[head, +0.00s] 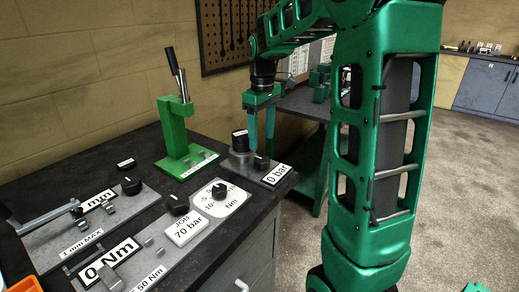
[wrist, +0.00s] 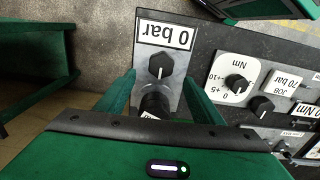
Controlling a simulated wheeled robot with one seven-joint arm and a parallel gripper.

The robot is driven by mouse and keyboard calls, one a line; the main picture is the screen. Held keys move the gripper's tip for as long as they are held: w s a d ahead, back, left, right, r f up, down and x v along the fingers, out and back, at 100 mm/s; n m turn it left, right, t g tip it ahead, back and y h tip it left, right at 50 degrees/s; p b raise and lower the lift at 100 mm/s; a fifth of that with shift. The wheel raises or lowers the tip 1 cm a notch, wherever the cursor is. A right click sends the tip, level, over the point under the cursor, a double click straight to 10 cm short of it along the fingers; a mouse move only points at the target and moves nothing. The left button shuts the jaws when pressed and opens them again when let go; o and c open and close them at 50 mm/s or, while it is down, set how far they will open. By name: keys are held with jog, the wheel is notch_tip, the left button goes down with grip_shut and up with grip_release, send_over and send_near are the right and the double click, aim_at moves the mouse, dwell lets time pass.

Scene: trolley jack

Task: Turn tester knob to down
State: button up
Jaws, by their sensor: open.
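A grey tester plate (head: 243,170) with a "0 bar" label stands at the right end of the bench. It bears a black pointed knob (head: 261,162) and, beside it, a taller dark cylinder (head: 240,140). In the wrist view the knob (wrist: 160,66) sits just below the upside-down "0 bar" label (wrist: 166,35). The cylinder (wrist: 155,101) shows between my fingers there, partly hidden by my gripper body. My gripper (head: 262,148) points down over this plate with its fingers apart and nothing visibly held. I cannot tell whether a finger touches anything.
A dark shelf table (head: 300,103) stands behind. Open floor (head: 460,190) lies right.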

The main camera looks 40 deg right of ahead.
notch_tip(320, 180, up, 3)
jog(key=shift+r, duration=0.2)
dwell(0.5)
jog(key=s+f+m, duration=0.3)
jog(key=s, duration=0.6)
jog(key=s+a+f+m, duration=0.1)
jog(key=s+f+m, duration=0.2)
jog(key=s, duration=0.7)
jog(key=s+a+f+m, duration=0.1)
jog(key=s+f+m, duration=0.2)
jog(key=s, duration=0.7)
jog(key=shift+f+m, duration=0.35)
jog(key=shift+m, duration=0.45)
jog(key=shift+a, duration=0.1)
